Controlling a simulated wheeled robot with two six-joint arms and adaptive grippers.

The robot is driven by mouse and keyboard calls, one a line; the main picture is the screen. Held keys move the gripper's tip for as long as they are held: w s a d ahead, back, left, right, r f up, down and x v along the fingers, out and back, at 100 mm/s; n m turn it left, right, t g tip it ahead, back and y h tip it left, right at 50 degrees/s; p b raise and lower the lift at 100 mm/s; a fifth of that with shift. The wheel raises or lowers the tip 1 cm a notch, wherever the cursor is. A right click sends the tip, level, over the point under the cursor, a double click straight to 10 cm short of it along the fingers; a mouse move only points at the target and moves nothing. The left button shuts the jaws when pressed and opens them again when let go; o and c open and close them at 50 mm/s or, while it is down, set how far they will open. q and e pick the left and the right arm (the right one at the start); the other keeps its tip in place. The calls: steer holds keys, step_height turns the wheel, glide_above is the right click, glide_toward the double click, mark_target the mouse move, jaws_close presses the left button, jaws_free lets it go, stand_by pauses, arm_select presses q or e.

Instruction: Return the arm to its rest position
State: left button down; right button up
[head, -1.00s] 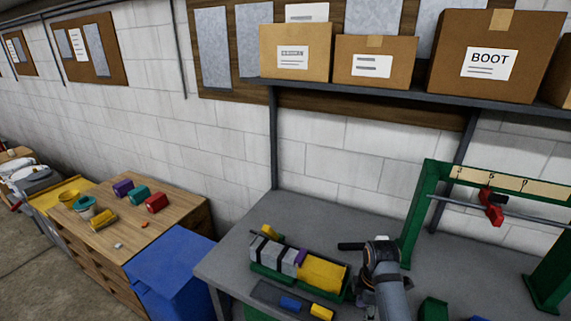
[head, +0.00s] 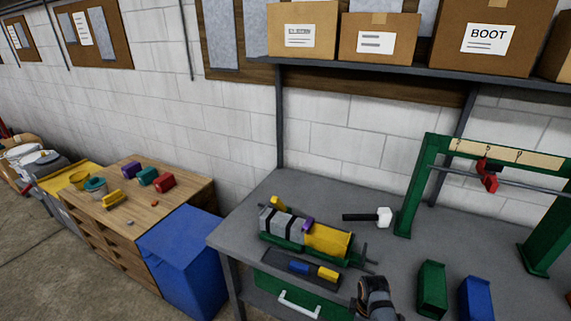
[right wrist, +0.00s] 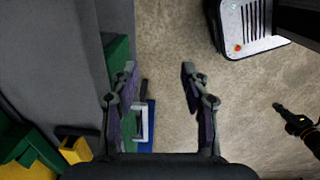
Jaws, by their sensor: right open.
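In the head view, part of my right arm (head: 375,298) shows at the bottom edge, in front of the grey bench (head: 385,262). Its gripper is out of that view. In the right wrist view my right gripper (right wrist: 158,85) is open and empty. It hangs over the floor beside the bench front, with a pale drawer handle (right wrist: 143,122) seen lower down near its left finger. A dark shape with an orange ring (right wrist: 296,122) at the right edge looks like my left arm's end. Its jaws are too small to read.
On the bench are a grey and yellow piece in a green cradle (head: 281,241), a dark tray (head: 290,268), a white-headed mallet (head: 384,215), a green block (head: 431,285), a blue block (head: 476,298) and a green frame (head: 412,190). A blue bin (head: 180,255) stands left.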

steer(key=s+d+f+m+b, duration=0.1)
steer(key=s+f+m, duration=0.1)
steer(key=s+f, duration=0.45)
steer(key=s+d+f+m+b, duration=0.1)
steer(key=s+f+m+b, duration=0.15)
steer(key=f, duration=0.65)
steer(key=s+f+m+b, duration=0.1)
steer(key=s+f+m, duration=0.1)
steer(key=s+f, duration=0.45)
arm_select(q)
step_height(320, 180, down, 8)
steer(key=b, duration=0.3)
steer(key=shift+s+a+f, duration=0.15)
steer(key=shift+s+f, duration=0.05)
steer(key=shift+s, duration=0.25)
arm_select(e)
steer(key=s+d+f+m, duration=0.1)
steer(key=s+f+m, duration=0.2)
steer(key=s+f, duration=0.4)
steer(key=s+d+f+m, duration=0.2)
steer(key=s+f, duration=0.6)
steer(key=s, duration=0.6)
steer(key=shift+s+d+m+t+h, duration=0.15)
steer(key=shift+d+m+t+h, duration=0.2)
steer(key=shift+m, duration=0.4)
steer(key=shift+a+f, duration=0.1)
